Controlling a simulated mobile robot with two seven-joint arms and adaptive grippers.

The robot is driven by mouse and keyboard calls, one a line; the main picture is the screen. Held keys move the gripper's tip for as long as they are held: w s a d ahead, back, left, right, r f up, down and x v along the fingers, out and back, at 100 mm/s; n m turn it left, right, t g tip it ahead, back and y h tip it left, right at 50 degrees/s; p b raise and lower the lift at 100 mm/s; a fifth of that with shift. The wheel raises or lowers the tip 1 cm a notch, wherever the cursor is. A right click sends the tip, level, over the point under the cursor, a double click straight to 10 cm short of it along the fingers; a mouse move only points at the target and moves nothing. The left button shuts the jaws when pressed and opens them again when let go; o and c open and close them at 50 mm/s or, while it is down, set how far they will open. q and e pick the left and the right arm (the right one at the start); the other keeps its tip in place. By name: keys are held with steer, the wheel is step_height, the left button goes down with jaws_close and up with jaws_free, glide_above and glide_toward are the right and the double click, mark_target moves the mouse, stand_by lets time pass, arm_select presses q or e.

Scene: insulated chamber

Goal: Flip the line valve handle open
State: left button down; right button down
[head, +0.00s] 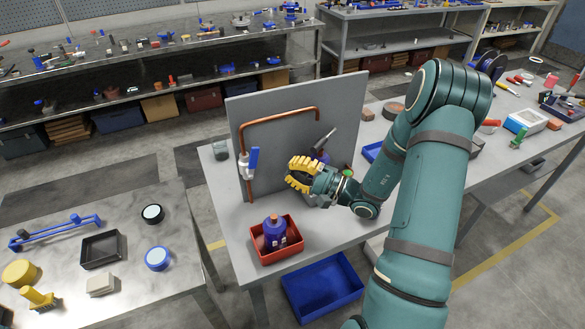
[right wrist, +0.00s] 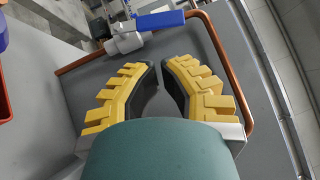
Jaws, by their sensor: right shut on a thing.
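The line valve (head: 246,168) is a pale metal body on a copper pipe against an upright grey panel. Its blue handle (head: 253,160) stands along the pipe's vertical run. In the right wrist view the handle (right wrist: 160,20) lies beyond the fingertips, apart from them. My right gripper (head: 290,178), with yellow ribbed fingers, is to the right of the valve, in front of the panel. In the right wrist view its fingertips (right wrist: 160,64) are close together. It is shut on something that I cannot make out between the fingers. My left gripper is not in view.
A red bin (head: 291,254) with a dark blue object stands on the bench below the valve. A grey lever-like object (head: 325,138) is behind my right gripper. A blue bin (head: 322,290) is lower down.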

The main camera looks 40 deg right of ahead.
mark_target(253, 164)
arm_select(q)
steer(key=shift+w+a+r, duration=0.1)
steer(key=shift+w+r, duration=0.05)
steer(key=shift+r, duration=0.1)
arm_select(e)
steer(key=x, duration=0.7)
steer(key=shift+a, duration=0.1)
